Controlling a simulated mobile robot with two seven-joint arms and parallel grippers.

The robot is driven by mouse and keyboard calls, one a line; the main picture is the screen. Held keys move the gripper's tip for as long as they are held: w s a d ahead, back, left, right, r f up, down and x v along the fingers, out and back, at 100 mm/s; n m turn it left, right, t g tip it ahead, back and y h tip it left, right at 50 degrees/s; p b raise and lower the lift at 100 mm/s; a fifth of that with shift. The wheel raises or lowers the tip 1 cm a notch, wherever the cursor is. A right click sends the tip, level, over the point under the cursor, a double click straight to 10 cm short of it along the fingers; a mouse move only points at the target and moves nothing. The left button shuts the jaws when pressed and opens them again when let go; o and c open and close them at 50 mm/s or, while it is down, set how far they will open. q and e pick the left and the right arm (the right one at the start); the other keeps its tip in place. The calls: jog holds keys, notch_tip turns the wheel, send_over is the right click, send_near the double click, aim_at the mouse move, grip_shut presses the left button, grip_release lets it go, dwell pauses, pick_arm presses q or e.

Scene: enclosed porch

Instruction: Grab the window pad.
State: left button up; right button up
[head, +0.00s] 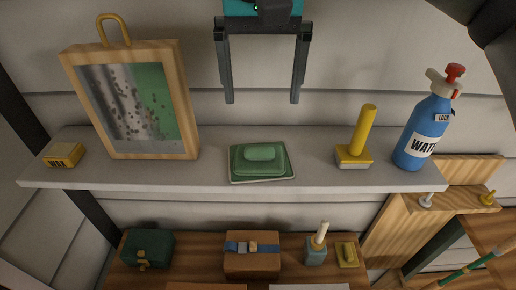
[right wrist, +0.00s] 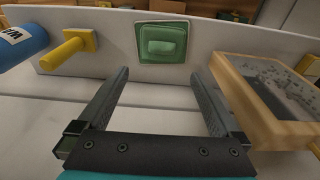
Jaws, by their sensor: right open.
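The window pad, seemingly the green block with a rounded grip on top (head: 260,157), lies on a green, pale-rimmed tray (head: 234,179) in the middle of the grey shelf (head: 120,178). It also shows in the right wrist view (right wrist: 162,47), beyond the fingertips. My right gripper (head: 262,102) comes in from the top of the head view. Its two dark fingers are wide apart with nothing between them, short of the pad and lined up with it. The fingers also show in the right wrist view (right wrist: 157,72). My left gripper is not in view.
On the shelf, a framed panel (head: 180,95) and a wax box (head: 64,155) stand left of the pad. A yellow-handled tool (head: 362,130) and a blue water bottle (head: 428,125) stand right. A lower wooden surface holds a green box (head: 148,249) and a strapped brown box (head: 252,265).

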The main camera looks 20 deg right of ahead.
send_over(260, 147)
jog(key=f, duration=0.5)
jog(key=shift+s+p, duration=0.3)
jog(key=shift+p, duration=0.05)
jog(key=shift+f, duration=0.8)
notch_tip(260, 147, down, 3)
jog(key=shift+w+f+p, duration=0.1)
jog(key=shift+f+p, duration=0.1)
jog(key=shift+p, duration=0.65)
jog(key=shift+w+f, duration=0.1)
jog(key=shift+f, duration=0.5)
grip_shut()
